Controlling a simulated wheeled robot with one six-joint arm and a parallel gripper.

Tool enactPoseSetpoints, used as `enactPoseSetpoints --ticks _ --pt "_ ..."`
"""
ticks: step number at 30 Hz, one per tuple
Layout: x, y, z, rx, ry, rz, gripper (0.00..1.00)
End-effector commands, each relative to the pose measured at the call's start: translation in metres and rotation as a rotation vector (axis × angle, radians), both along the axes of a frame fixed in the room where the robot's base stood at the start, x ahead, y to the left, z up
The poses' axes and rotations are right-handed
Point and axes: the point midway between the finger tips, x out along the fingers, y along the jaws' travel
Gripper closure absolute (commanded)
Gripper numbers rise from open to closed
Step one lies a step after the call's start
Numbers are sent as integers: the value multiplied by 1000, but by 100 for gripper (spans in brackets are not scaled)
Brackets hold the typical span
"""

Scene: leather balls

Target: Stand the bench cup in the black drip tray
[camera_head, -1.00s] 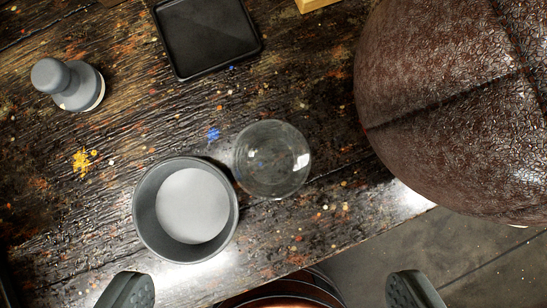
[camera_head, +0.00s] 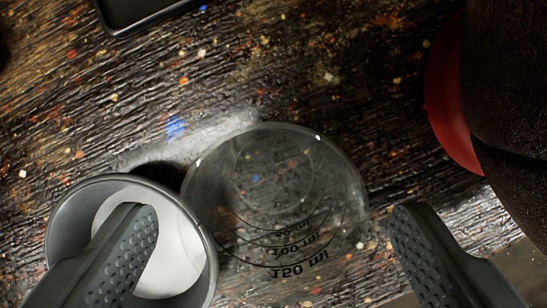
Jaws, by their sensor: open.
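A clear glass cup with ml markings, which I take as the bench cup (camera_head: 275,195), stands on the dark wooden bench in the middle of the view. The black drip tray (camera_head: 122,29) shows only its near edge and corner at the top left. My gripper (camera_head: 272,215) is open and empty. The left finger covers part of a grey round pot (camera_head: 205,258). I cannot tell how high the fingers are above the bench.
The grey pot stands close beside the glass cup on its left, perhaps touching. A large dark brown leather ball (camera_head: 515,90) with a red part (camera_head: 452,100) is at the right. The paint-specked bench (camera_head: 300,75) is clear between the cup and the top edge.

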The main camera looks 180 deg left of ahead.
Motion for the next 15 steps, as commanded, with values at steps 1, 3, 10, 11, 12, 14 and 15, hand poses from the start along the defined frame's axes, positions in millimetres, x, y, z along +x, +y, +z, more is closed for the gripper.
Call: enactPoseSetpoints --ticks 1,3,10,11,12,14,15 --pt "2 0 -3 0 1 0 19" --pt "4 0 -10 0 1 0 19" --pt "17 -1 -38 0 2 0 19" --pt "18 -1 -40 0 1 0 19" --pt "20 -2 -43 0 0 0 19" --pt "21 -2 -45 0 0 0 19" --pt "21 -2 -45 0 0 0 19"
